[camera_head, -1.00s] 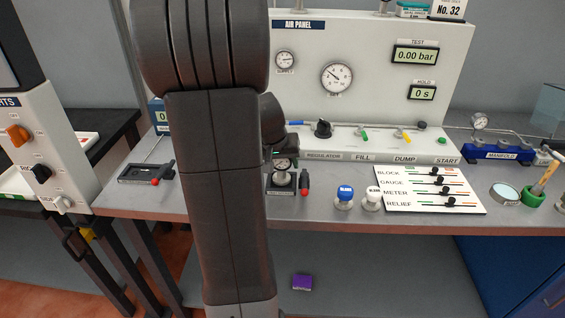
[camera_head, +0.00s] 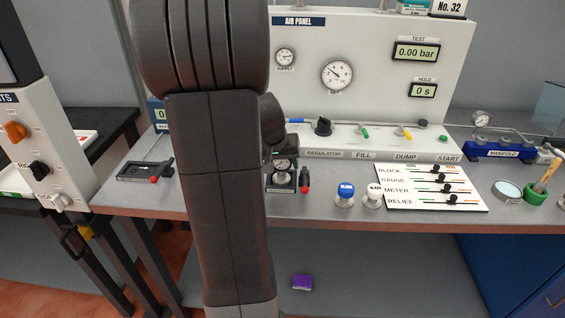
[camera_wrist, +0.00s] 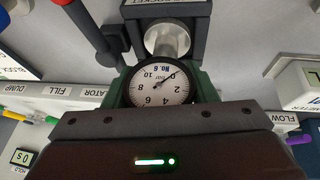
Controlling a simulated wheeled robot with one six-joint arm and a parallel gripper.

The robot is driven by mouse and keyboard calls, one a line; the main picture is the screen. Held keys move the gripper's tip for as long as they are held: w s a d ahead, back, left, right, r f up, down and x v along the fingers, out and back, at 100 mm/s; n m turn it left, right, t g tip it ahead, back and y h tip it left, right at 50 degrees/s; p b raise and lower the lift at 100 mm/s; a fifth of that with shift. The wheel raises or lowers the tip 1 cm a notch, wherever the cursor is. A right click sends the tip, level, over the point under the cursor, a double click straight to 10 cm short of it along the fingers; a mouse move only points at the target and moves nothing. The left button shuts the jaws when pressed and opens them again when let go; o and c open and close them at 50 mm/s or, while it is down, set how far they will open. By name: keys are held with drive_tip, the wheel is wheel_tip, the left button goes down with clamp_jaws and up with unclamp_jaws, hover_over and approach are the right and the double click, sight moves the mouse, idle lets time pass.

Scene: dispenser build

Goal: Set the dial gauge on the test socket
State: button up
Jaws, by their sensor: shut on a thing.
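The dial gauge (camera_wrist: 158,82) has a white round face marked No. 6 and looks upside down in the wrist view. My gripper (camera_wrist: 160,92) is shut on it, with green finger parts on both sides of the face. The gauge's small face also shows in the head view (camera_head: 282,166), beside my arm. The dark test socket (camera_wrist: 193,12) with its label lies right by the gauge. A silver round fitting (camera_wrist: 167,38) lies between face and socket block. The socket also shows in the head view (camera_head: 281,187). I cannot tell whether the gauge is fully seated.
A red-tipped lever (camera_head: 305,181) stands just right of the socket. Blue (camera_head: 345,193) and white (camera_head: 373,194) knobs and a slider board (camera_head: 431,187) are farther right. The air panel (camera_head: 395,30) rises behind. My arm hides part of the bench.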

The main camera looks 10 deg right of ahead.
drive_tip(key=shift+f, duration=0.15)
drive_tip(key=o, duration=0.8)
drive_tip(key=shift+p+v, duration=3)
drive_tip(key=shift+v, duration=2.65)
drive_tip(key=b+x, duration=0.4)
drive_tip(key=x, duration=0.3)
drive_tip(key=shift+f, duration=0.15)
drive_tip(key=shift+w+d+f+b, duration=0.25)
drive_tip(key=shift+w+f+b, duration=0.1)
drive_tip(key=shift+f, duration=0.25)
drive_tip(key=shift+s+r, duration=0.1)
drive_tip(key=shift+r, duration=0.1)
